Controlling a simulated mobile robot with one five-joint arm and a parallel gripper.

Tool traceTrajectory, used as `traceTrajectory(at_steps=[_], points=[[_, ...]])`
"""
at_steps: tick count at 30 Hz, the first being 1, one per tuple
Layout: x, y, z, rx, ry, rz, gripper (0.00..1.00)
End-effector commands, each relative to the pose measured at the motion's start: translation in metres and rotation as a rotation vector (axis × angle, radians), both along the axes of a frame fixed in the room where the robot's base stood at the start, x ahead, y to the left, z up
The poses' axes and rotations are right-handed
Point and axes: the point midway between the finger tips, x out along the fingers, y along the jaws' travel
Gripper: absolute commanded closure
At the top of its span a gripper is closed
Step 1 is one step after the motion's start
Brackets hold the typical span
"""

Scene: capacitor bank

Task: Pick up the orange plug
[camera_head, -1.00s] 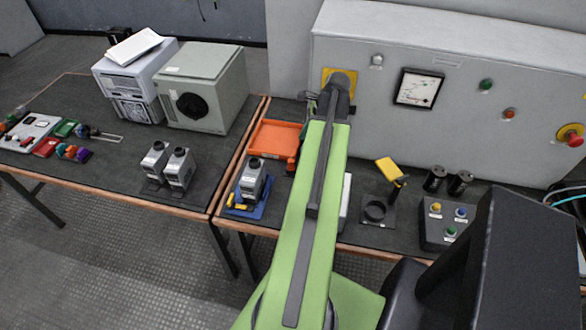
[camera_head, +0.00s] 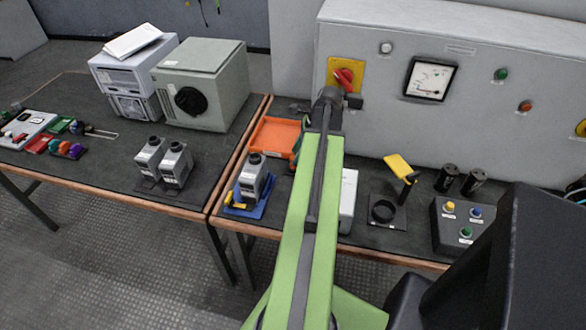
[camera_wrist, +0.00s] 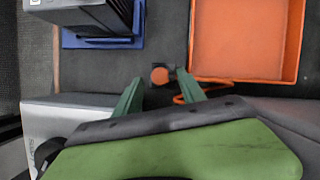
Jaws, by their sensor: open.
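The orange plug (camera_wrist: 160,75) shows in the wrist view as a small orange piece with a dark round part, on the dark table top. An orange loop (camera_wrist: 186,88), perhaps its cord, lies just right of it, partly behind a finger. My gripper (camera_wrist: 158,78) is open, with one green finger on each side of the plug in the picture. I cannot tell how far above the plug the fingertips are. In the head view I cannot make out the plug; my arm and gripper hide that spot.
An orange tray (camera_head: 274,136) lies close to the plug. A grey device on a blue base (camera_head: 247,208) stands to the left. A white box (camera_head: 348,200) stands beside my arm. The grey cabinet (camera_head: 450,115) with a red knob (camera_head: 344,78) rises behind.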

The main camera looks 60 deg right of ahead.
Motion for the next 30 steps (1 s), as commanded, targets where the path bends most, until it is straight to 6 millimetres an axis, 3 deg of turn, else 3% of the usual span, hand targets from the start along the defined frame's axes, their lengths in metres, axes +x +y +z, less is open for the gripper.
traceTrajectory(at_steps=[1,3,11,22,30], points=[[0.004,0.003,-0.018,0.0,0.0,0.002,0.53],[0.008,0.005,-0.029,0.0,0.0,0.003,0.53],[0.011,0.007,-0.028,0.0,0.0,0.001,0.53],[0.011,0.007,-0.029,-0.001,0.0,0.002,0.98],[0.012,0.007,-0.028,0.0,0.0,0.003,1.0]])
